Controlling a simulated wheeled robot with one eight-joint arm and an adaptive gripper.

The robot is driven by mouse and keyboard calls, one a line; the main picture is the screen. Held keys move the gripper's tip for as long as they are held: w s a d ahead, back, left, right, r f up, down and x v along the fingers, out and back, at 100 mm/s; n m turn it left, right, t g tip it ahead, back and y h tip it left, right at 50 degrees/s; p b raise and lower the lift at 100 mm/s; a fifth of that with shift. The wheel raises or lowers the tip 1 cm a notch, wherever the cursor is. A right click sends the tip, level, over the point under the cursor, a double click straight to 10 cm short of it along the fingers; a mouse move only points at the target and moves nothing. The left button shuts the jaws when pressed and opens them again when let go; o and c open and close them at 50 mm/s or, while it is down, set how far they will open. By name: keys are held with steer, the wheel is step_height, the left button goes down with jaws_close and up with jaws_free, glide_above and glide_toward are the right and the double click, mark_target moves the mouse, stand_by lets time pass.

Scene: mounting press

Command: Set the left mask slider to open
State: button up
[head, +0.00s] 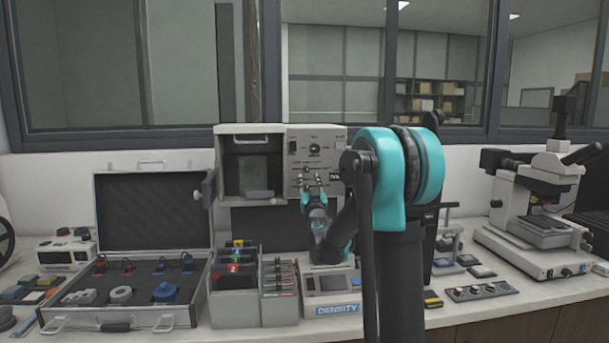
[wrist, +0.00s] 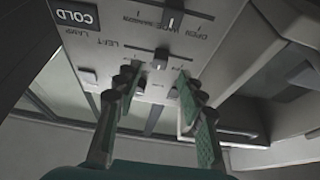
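The control panel (head: 300,148) is the right part of a beige box-like unit on the bench. In the wrist view its lettering appears upside down. A slot marked LEFT carries a slider knob (wrist: 160,59) around mid-slot. Another slot with a knob (wrist: 172,20) lies above it in that view, near lettering that reads OPEN at the right. My gripper (wrist: 157,78) is open, its two green-padded fingers on either side of the area just below the LEFT knob. No contact with the knob is visible. In the head view my gripper (head: 312,184) is small, in front of the panel's lower part.
Small switches (wrist: 88,75) and a COLD label (wrist: 76,14) are on the panel. The unit's open chamber (head: 252,170) is left of it. Below stand grey file boxes (head: 234,298) and a density meter (head: 331,291). A microscope (head: 540,220) stands right, an open case (head: 150,215) left.

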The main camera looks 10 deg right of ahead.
mark_target(307, 171)
steer(key=shift+x, duration=2.4)
jaws_close()
